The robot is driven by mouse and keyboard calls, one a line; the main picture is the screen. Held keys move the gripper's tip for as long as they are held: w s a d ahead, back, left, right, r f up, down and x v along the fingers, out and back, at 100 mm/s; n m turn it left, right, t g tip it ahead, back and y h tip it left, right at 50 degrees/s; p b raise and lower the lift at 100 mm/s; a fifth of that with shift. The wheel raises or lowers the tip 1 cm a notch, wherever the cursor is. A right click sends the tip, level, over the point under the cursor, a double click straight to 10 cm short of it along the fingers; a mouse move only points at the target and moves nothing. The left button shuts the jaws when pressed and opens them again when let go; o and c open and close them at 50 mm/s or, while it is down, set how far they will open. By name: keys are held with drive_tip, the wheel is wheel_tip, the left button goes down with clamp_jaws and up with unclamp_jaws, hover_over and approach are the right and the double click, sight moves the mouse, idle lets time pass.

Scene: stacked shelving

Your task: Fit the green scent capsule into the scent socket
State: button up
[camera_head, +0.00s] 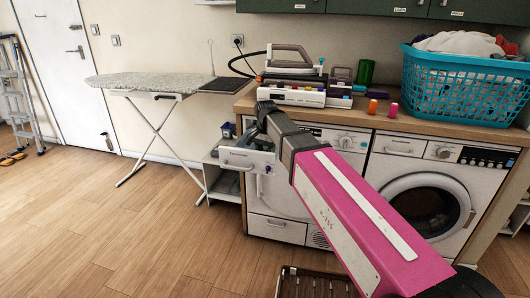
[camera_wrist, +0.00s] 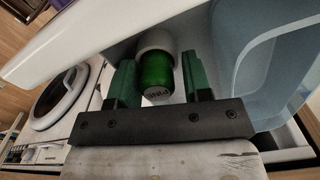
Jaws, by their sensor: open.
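In the wrist view, the green scent capsule (camera_wrist: 156,70) has one end in or against a round white collar (camera_wrist: 157,40), which looks like the scent socket. Its pale lettered end faces the camera. How deep it sits I cannot tell. My gripper (camera_wrist: 160,80) has its two green fingers on either side of the capsule, with gaps showing, and is open. In the head view, the pulled-out white drawer (camera_head: 236,158) is at the left washing machine. My arm's end is over the drawer; fingers, capsule and socket cannot be made out there.
Orange (camera_head: 372,107) and pink (camera_head: 393,110) capsules stand on the counter (camera_head: 430,127). A blue laundry basket (camera_head: 466,88), dark green tumbler (camera_head: 365,72) and iron (camera_head: 292,60) are also there. White drawer walls (camera_wrist: 85,35) crowd my gripper.

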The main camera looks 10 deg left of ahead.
sight(266, 149)
drive_tip(key=shift+s+d, duration=0.1)
drive_tip(key=shift+d, duration=0.2)
drive_tip(key=r, duration=1)
drive_tip(key=shift+a+r, duration=0.25)
drive_tip(key=shift+r, duration=0.15)
idle(0.3)
